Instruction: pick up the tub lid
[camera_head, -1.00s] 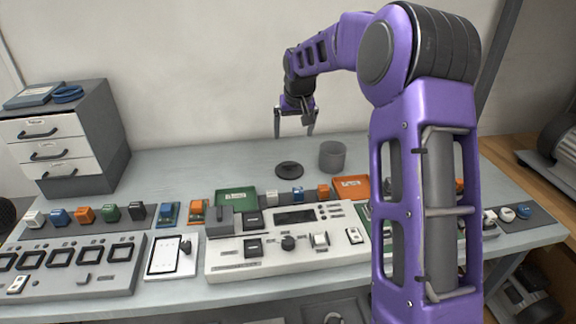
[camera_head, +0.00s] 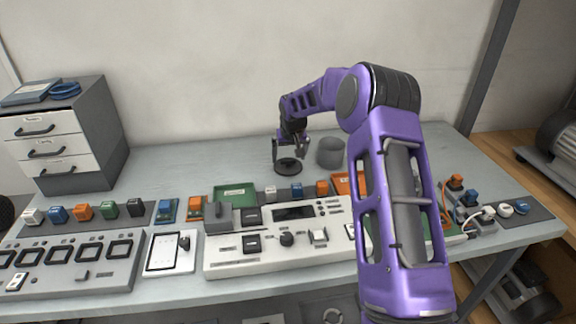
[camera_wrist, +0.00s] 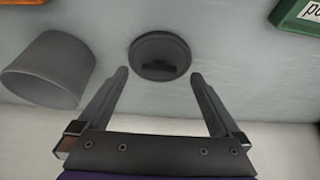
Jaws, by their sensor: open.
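The tub lid (camera_head: 288,167) is a dark grey round disc with a raised grip on top. It lies flat on the bench in the head view. In the wrist view the lid (camera_wrist: 160,56) is at the top middle, just beyond the fingertips and centred between them. My gripper (camera_head: 291,154) is open and empty, pointing down above the lid. In the wrist view my gripper (camera_wrist: 162,74) shows its two fingers spread wide apart. The fingers do not clasp the lid; whether they touch it I cannot tell.
A grey tub (camera_head: 330,152) stands close to the right of the lid. A green tray (camera_head: 236,192), an orange tray (camera_head: 347,184) and a control panel (camera_head: 280,240) lie in front. A drawer unit (camera_head: 70,150) stands at left. The bench between drawers and lid is clear.

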